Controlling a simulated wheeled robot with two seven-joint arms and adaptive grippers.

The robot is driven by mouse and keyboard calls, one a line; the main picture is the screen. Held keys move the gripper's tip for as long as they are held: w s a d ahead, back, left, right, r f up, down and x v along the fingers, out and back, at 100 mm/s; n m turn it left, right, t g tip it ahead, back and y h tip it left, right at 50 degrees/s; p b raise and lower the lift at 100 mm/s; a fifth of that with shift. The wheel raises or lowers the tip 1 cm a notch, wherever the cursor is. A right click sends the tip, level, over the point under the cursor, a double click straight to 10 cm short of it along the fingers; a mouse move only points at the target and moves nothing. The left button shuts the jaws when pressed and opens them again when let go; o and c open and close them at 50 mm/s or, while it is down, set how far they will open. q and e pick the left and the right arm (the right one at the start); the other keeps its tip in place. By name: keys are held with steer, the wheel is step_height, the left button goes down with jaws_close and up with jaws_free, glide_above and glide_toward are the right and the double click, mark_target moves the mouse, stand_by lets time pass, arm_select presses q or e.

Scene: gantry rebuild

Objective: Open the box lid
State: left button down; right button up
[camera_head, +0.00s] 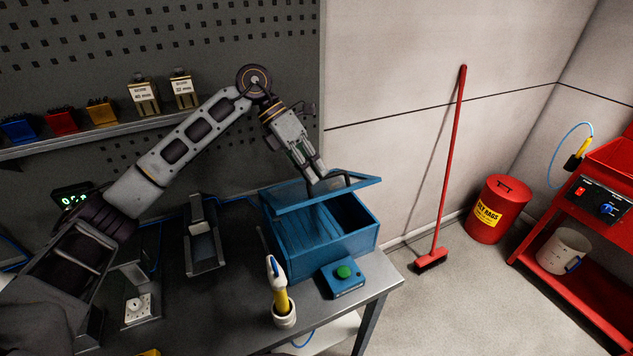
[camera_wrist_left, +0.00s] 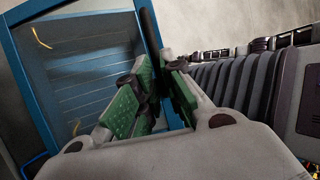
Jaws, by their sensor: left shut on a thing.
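The blue box (camera_head: 325,252) stands on the workbench in the head view. Its lid (camera_head: 345,192), a blue frame around a see-through panel, is partly raised and tilted, so the ribbed inside shows below it. My left gripper (camera_head: 317,176) reaches down to the lid's raised edge from above. In the left wrist view the lid (camera_wrist_left: 35,88) fills the left side, and the left gripper (camera_wrist_left: 163,62) has its green-padded fingers closed at a dark bar (camera_wrist_left: 150,27) along the lid's edge. The fingers partly hide the contact. My right gripper does not show.
A blue button box (camera_head: 343,278) with a green button and a white cup (camera_head: 284,317) holding a yellow-handled tool stand in front of the box. A grey stand (camera_head: 203,245) is to its left. A pegboard (camera_head: 225,60) rises behind.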

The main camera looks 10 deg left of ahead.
arm_select(q)
steer(key=shift+w+a+r, duration=0.75)
steer(key=shift+w+r, duration=0.2)
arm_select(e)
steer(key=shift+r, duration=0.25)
